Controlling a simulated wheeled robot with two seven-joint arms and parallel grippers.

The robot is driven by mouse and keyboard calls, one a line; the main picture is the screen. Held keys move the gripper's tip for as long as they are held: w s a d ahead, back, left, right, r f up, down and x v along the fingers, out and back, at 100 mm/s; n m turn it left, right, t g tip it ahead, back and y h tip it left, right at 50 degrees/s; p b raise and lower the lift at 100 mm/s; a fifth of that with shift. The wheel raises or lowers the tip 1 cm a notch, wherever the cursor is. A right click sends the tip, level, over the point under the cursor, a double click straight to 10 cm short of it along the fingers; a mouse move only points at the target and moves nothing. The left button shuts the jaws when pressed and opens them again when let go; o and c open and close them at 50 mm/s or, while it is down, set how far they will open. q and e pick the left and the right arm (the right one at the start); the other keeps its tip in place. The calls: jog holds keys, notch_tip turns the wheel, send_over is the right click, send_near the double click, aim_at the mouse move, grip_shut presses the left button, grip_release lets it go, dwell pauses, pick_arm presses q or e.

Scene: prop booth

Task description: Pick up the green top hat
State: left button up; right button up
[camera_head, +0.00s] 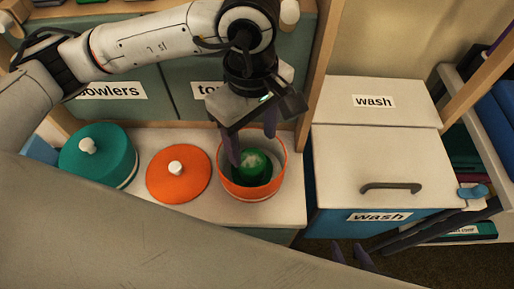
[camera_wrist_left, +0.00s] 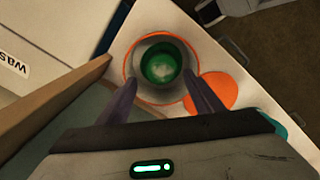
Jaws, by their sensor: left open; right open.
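The green top hat (camera_head: 254,165) sits inside an open round orange box (camera_head: 276,186) on the white counter. The hat also shows in the left wrist view (camera_wrist_left: 161,65), ringed by the box's orange rim (camera_wrist_left: 128,68). I cannot tell which way up the hat is. My left gripper (camera_head: 252,142) is open and empty above the box, pointing down, with its fingers hiding part of the box and hat. In the wrist view its fingers (camera_wrist_left: 163,97) appear on either side of the box's near part. My right gripper (camera_head: 352,254) is open at the bottom of the head view, only its fingertips showing.
The orange lid (camera_head: 178,182) with a white knob lies left of the open box. A closed teal round box (camera_head: 97,155) stands further left. A white-lidded wash bin (camera_head: 375,155) stands right, beyond a wooden post (camera_head: 318,75). Labelled cabinet doors (camera_head: 135,92) back the counter.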

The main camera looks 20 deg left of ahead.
aim_at(252, 160)
pick_arm(q)
jog(key=shift+s+f, duration=0.15)
jog(key=shift+f, duration=0.45)
jog(key=shift+s+f, duration=0.15)
jog(key=shift+f, duration=0.75)
jog(key=f, duration=0.1)
jog(key=f+p, duration=0.1)
jog(key=f, duration=0.2)
jog(key=shift+w+a+f, duration=0.15)
jog(key=shift+w+a, duration=0.05)
jog(key=shift+a, duration=0.05)
jog(key=shift+w+f, duration=0.1)
jog(key=shift+f, duration=0.4)
jog(key=c, duration=0.8)
pick_arm(e)
jog(key=shift+s+r, duration=0.4)
jog(key=shift+r, duration=0.3)
